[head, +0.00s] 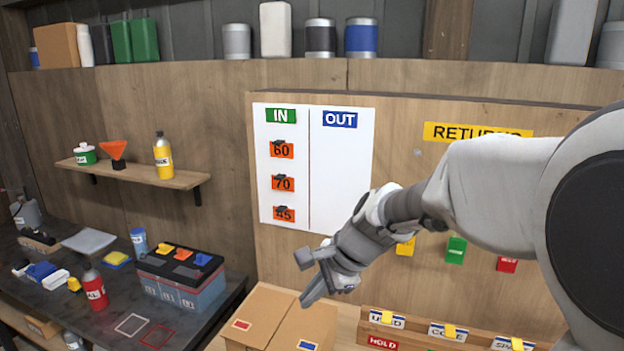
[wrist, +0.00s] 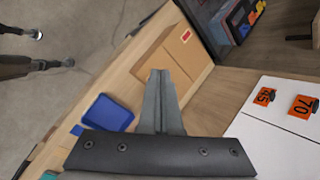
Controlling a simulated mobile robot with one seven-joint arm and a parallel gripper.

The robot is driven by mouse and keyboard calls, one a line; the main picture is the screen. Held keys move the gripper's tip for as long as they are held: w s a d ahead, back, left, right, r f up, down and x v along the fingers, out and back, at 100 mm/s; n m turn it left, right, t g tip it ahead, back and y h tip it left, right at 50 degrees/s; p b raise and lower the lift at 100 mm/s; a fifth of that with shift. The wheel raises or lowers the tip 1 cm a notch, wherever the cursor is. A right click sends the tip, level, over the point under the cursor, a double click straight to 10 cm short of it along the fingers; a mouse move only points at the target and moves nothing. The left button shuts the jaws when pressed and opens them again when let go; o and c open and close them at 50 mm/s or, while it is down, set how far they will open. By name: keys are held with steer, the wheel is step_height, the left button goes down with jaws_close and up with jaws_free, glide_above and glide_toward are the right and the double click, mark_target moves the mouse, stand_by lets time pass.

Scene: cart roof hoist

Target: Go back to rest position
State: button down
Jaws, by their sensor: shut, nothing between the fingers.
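My gripper (head: 308,276) is shut and empty. In the head view it hangs in the air in front of the wooden panel, just above the cardboard box. My arm reaches in from the right edge and hides part of the yellow RETURNS sign (head: 476,132). In the wrist view the closed fingers (wrist: 160,80) point toward the cardboard box (wrist: 170,58); I cannot tell the exact gap between them.
The IN/OUT board (head: 340,165) holds orange tags 60, 70 and 45 under IN. A cardboard box (head: 262,312) stands below. A dark bench (head: 60,285) with a battery (head: 182,278) is at left. A blue tray (wrist: 108,113) lies on the wooden surface. A rack of labelled slots (head: 440,335) is at lower right.

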steer(key=s+d+r+n+t+h, duration=0.1)
steer(key=s+d+n+h, duration=0.1)
steer(key=s+d+n, duration=0.4)
steer(key=s+d+r+n+t+h+b, duration=0.1)
steer(key=s+d+n, duration=0.6)
steer(key=s, duration=0.7)
steer(key=shift+d+r+h+b, duration=0.3)
steer(key=shift+d+r+h, duration=0.45)
steer(key=shift+h, duration=0.45)
steer(key=shift+s+d, duration=0.1)
